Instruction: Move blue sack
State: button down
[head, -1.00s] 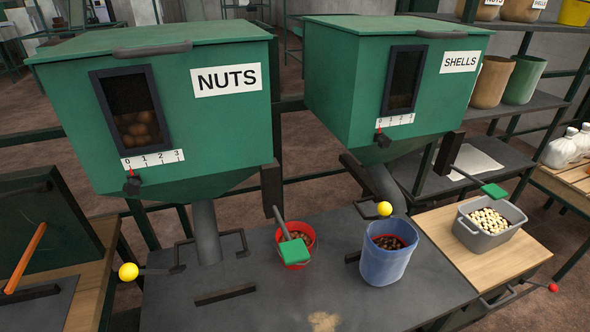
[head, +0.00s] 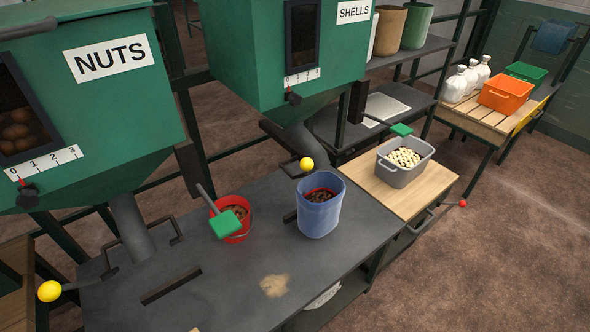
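The blue sack (head: 320,212) stands upright and open on the dark workbench (head: 220,285), just below the spout of the SHELLS hopper (head: 280,45). Dark brown contents and a red ring or rim show inside its mouth. A yellow ball-ended lever (head: 306,164) is close behind its rim. Another, empty-looking blue cloth or sack (head: 553,38) hangs on a rack at the far upper right. My gripper is not in the head view.
A grey tub (head: 403,178) of pale pieces sits on a wooden board to the right. Orange (head: 506,96) and green crates (head: 526,73) stand on a far table. Floor at right is clear.

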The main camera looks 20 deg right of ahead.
aim_at(319, 195)
jog(key=i+j, duration=0.1)
jog(key=j, duration=0.35)
jog(key=i+j, duration=0.1)
jog(key=j, duration=0.3)
jog(key=i+j, duration=0.1)
jog(key=j, duration=0.35)
jog(key=z, duration=0.05)
